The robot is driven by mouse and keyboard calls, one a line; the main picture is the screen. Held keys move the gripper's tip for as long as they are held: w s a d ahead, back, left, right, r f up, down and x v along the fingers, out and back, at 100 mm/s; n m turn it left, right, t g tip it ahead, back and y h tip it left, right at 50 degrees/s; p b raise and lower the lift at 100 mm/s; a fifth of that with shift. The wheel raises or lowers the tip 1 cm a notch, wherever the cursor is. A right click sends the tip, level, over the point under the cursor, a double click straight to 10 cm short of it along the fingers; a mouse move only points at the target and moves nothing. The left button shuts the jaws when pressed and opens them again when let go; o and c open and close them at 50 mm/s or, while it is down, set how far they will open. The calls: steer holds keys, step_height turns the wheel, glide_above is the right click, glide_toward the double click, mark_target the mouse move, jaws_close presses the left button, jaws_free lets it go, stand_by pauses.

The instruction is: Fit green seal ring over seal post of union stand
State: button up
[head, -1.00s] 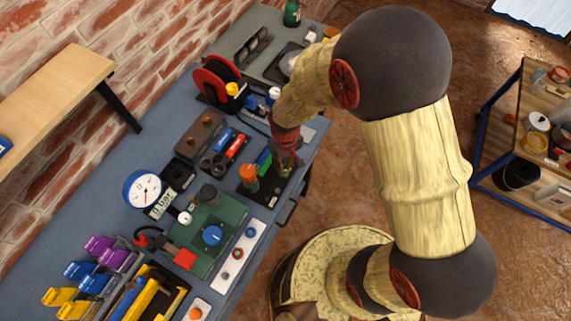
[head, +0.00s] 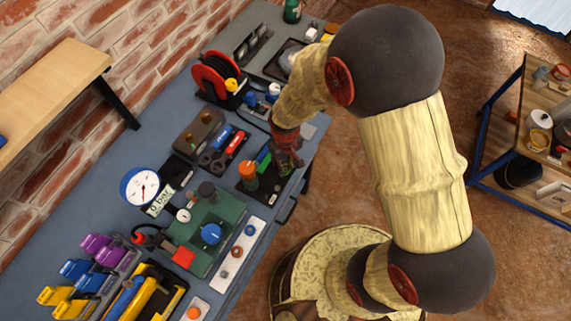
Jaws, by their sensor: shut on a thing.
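The union stand (head: 268,187) is a dark base near the bench's front edge. An orange-capped post (head: 247,172) and a green part (head: 263,160) stand at its left side. My gripper (head: 287,163) points down over the stand's right end, close above it or at it. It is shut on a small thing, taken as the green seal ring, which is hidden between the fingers. The seal post is hidden under my gripper, so I cannot tell whether the ring is around it.
A white strip (head: 229,268) with blue and brown rings lies along the front edge. A green pump board (head: 217,240), a gauge (head: 141,187), a tool tray (head: 235,143) and a red reel (head: 213,77) crowd the bench.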

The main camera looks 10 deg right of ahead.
steer(key=o, duration=0.8)
steer(key=o, duration=0.3)
steer(key=shift+r, duration=0.1)
stand_by(0.4)
step_height(320, 180, up, 8)
steer(key=p, duration=0.6)
stand_by(0.5)
steer(key=shift+s, duration=0.1)
stand_by(0.7)
